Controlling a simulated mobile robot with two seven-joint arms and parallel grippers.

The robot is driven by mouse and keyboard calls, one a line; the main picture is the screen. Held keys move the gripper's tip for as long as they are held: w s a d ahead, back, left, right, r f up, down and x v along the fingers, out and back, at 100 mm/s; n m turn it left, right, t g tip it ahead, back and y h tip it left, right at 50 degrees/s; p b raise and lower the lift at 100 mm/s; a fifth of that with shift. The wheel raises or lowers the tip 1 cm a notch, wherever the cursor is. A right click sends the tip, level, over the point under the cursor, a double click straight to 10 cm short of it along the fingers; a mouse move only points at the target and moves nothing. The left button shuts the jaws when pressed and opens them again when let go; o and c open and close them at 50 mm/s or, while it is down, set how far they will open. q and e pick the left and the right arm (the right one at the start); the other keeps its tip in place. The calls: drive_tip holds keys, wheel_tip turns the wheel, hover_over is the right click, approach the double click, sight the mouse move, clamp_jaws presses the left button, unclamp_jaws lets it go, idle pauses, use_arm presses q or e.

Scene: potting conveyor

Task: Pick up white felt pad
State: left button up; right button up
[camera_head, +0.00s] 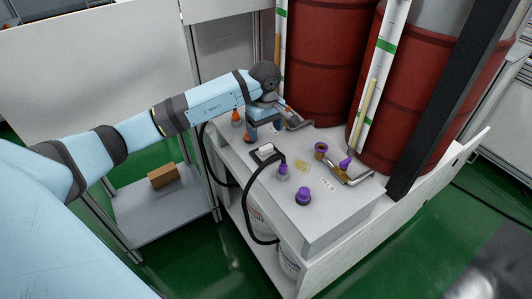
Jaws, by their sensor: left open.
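A small white piece (266,150) lies on a dark square base on the pale bench top; it may be the white felt pad, but it is too small to be sure. My left gripper (252,131) is above the back left part of the bench, behind and slightly left of the white piece and apart from it. Its jaws are small and partly hidden by the hand; they are open, and I see nothing held. My right gripper is not in view.
Purple-topped items (303,196) and a metal tool (353,175) stand or lie on the bench (335,213). A black hose (246,200) loops over its front left edge. Red drums (319,65) stand behind. A brown box (162,175) sits on a low shelf at left.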

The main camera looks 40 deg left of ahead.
sight(266, 147)
use_arm(q)
wheel_tip(266, 147, down, 7)
drive_tip(key=shift+w+f, duration=0.15)
drive_tip(key=shift+f, duration=0.05)
idle(0.3)
drive_tip(key=shift+d, duration=0.1)
drive_tip(key=shift+c, duration=0.4)
drive_tip(key=c, duration=0.9)
